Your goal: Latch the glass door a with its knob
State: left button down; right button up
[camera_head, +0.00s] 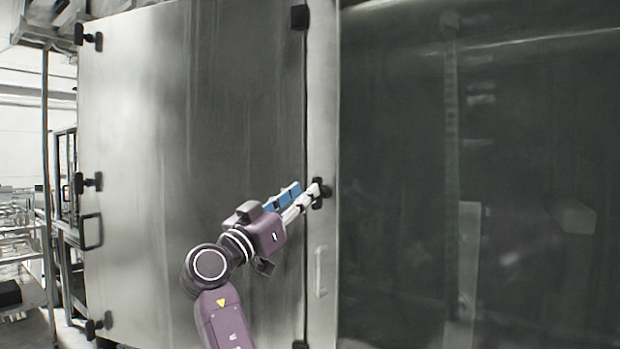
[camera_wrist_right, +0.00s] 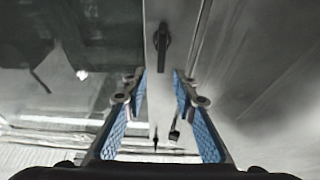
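Glass door a (camera_head: 480,130) is the large dark glass panel filling the right of the head view. It looks closed against the narrow steel post (camera_head: 322,110). A black knob (camera_head: 320,185) sits on that post at the door's left edge. My right gripper (camera_head: 308,189) reaches up from below, its fingertips at the knob and partly covering it. In the right wrist view, the gripper (camera_wrist_right: 158,85) is open, with blue pads and a clear gap. A dark upright fitting (camera_wrist_right: 162,42), apparently the knob, shows above the tips. Contact cannot be told. My left gripper is not in view.
A wide steel panel (camera_head: 190,110) stands left of the post, with black latches (camera_head: 88,183) on its left edge. A pale handle (camera_head: 321,270) is on the post below the knob. Racks and railings (camera_head: 20,230) stand at the far left.

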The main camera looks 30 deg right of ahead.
aim_at(317, 180)
jog(key=p+x, duration=0.2)
jog(key=x, duration=0.3)
jog(key=shift+w+d+r, duration=0.15)
jog(key=shift+d, duration=0.15)
jog(key=shift+w+d+r+p, duration=0.1)
jog(key=shift+w+d+p, duration=0.1)
jog(key=shift+d+p, duration=0.25)
jog(key=shift+w, duration=0.1)
grip_shut()
